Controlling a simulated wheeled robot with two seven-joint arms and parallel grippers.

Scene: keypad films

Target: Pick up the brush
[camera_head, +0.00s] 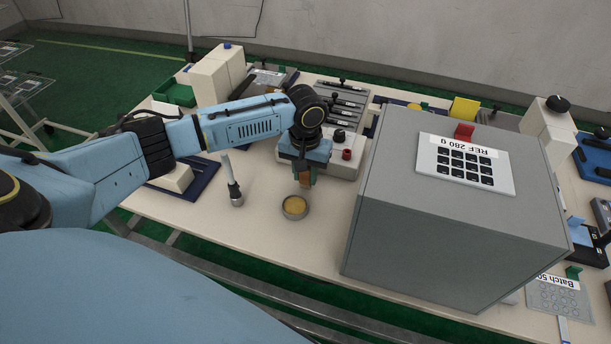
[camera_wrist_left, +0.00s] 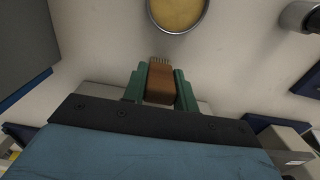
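The brush (camera_wrist_left: 161,82), a brown block with short pale bristles at its tip, sits between the green fingers of my left gripper (camera_wrist_left: 160,90) in the left wrist view. The fingers touch it on both sides, so the gripper is shut on it. In the head view the brush (camera_head: 305,179) shows below my left gripper (camera_head: 305,172), beside and slightly above a small round dish (camera_head: 295,207) with yellow contents. The dish (camera_wrist_left: 177,12) also shows at the top of the wrist view. My right gripper is not in view.
A large grey box (camera_head: 445,215) with a keypad (camera_head: 465,163) stands close to the right. A control unit with a red knob (camera_head: 347,154) is behind the gripper. The table's front edge is near the dish.

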